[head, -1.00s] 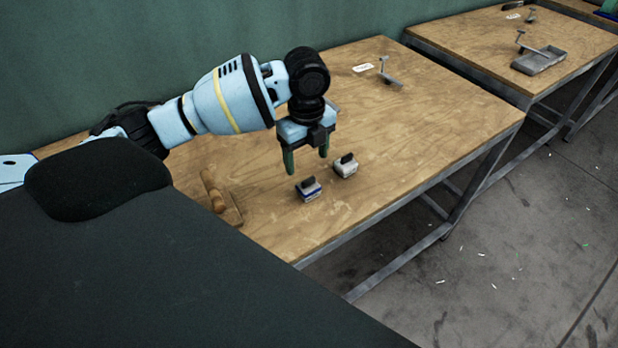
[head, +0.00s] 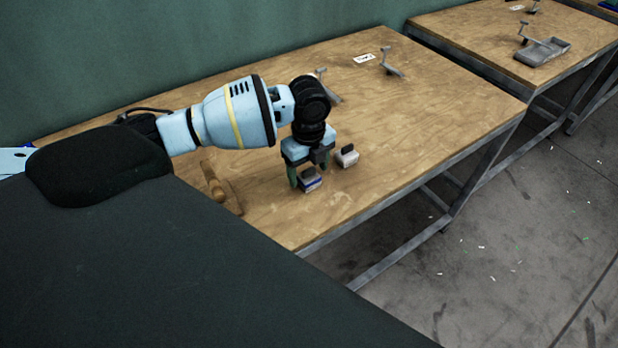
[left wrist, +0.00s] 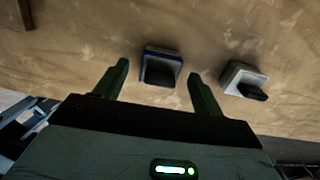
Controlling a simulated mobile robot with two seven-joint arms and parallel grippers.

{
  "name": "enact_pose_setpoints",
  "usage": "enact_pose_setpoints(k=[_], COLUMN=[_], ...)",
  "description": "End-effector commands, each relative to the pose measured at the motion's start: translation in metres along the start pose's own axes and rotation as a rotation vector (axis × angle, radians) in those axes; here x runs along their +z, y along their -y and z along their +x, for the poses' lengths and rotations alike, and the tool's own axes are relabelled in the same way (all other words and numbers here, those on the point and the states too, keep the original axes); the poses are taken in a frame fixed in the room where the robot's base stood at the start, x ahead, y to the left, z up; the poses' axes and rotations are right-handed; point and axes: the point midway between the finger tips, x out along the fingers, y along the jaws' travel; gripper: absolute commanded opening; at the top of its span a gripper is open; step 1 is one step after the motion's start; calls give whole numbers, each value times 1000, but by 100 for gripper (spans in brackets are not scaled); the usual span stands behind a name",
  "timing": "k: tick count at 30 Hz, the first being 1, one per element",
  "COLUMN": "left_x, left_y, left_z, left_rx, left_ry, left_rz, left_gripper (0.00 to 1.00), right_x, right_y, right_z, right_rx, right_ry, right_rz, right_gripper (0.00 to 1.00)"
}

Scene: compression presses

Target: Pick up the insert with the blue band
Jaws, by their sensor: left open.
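In the left wrist view the blue-banded insert (left wrist: 162,66) lies between and just beyond my two fingertips. My left gripper (head: 308,178) is open above the insert in the head view; in the left wrist view the gripper (left wrist: 158,70) shows a finger on each side of it. The head view does not show clearly whether a finger touches it. My right gripper is not in view.
A second white insert (head: 346,156) with a dark handle stands close beside it, also in the left wrist view (left wrist: 244,80). A wooden piece (head: 222,188) lies to the left. Grey metal press parts (head: 391,64) and a white label (head: 364,58) are farther back on the table (head: 440,110).

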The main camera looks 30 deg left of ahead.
Motion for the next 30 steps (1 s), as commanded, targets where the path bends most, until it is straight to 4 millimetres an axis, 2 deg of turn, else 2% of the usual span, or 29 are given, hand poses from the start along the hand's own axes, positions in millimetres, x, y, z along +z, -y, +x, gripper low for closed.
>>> enact_pose_setpoints(k=[8, 20, 30], left_x=[0, 0, 0], left_y=[0, 0, 1], left_z=[2, 2, -2], left_rx=[-2, -2, -4], left_ry=[0, 0, 0], left_rz=[0, 0, 0], left_gripper=[69, 17, 16], right_x=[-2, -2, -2], right_y=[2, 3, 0], right_z=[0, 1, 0], right_rx=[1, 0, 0], right_ry=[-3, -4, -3], right_rz=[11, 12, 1], right_gripper=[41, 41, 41])
